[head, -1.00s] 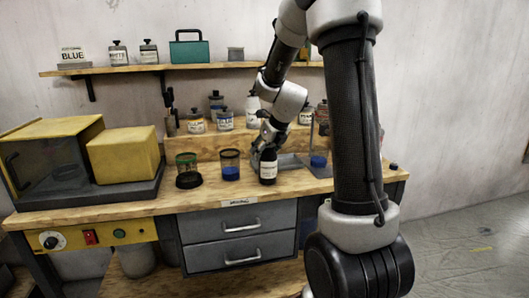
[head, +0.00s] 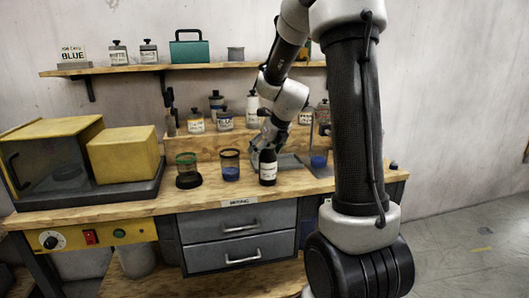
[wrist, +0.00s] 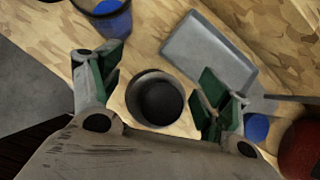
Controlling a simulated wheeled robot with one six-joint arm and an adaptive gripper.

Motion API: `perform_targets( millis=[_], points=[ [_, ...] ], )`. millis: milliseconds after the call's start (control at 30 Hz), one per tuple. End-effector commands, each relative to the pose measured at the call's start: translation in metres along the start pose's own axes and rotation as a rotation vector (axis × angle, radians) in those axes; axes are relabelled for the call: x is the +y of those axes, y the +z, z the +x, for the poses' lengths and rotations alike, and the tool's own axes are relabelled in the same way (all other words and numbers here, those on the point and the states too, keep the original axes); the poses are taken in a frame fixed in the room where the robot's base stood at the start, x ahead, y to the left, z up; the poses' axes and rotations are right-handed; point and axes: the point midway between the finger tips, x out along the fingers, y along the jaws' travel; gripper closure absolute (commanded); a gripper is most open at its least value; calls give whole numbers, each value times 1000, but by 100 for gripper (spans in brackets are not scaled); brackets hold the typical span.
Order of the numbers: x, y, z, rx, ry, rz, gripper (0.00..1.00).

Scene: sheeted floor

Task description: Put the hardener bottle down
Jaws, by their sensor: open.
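The hardener bottle (head: 268,168), dark with a white label, stands upright on the wooden bench top near its front edge. In the wrist view I look down on its dark round top (wrist: 157,100), between my two green-padded fingers. My gripper (wrist: 162,88) is open, with a visible gap on both sides of the bottle. In the head view my gripper (head: 266,140) is just above and behind the bottle, and its fingers are partly hidden.
A blue-bottomed cup (head: 230,166) and a green-rimmed cup (head: 187,171) stand left of the bottle. A grey tray (wrist: 208,55) lies close by. Several labelled bottles stand behind on a wooden step (head: 205,147). A yellow box (head: 123,155) is further left.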

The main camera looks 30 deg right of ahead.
Motion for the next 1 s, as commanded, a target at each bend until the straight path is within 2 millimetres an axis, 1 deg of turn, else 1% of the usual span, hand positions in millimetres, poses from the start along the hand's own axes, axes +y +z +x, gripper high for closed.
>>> perform_targets(
  millis=[300,400,500,567,667,767,867,900,967,1000],
  points=[
    [-1,1,-71,-5,-3,0,23],
    [0,0,-89,-3,-2,2,23],
    [0,0,-102,-2,-1,0,23],
    [0,0,-106,-1,-1,-3,23],
    [6,-4,-116,3,3,-79,23],
    [22,-16,-133,15,14,-319,23],
    [45,-39,-157,34,35,-713,23],
    [54,-50,-168,41,46,-897,23],
    [67,-69,-182,52,67,-1177,23],
    [74,-82,-191,59,80,-1362,23]
  ],
)
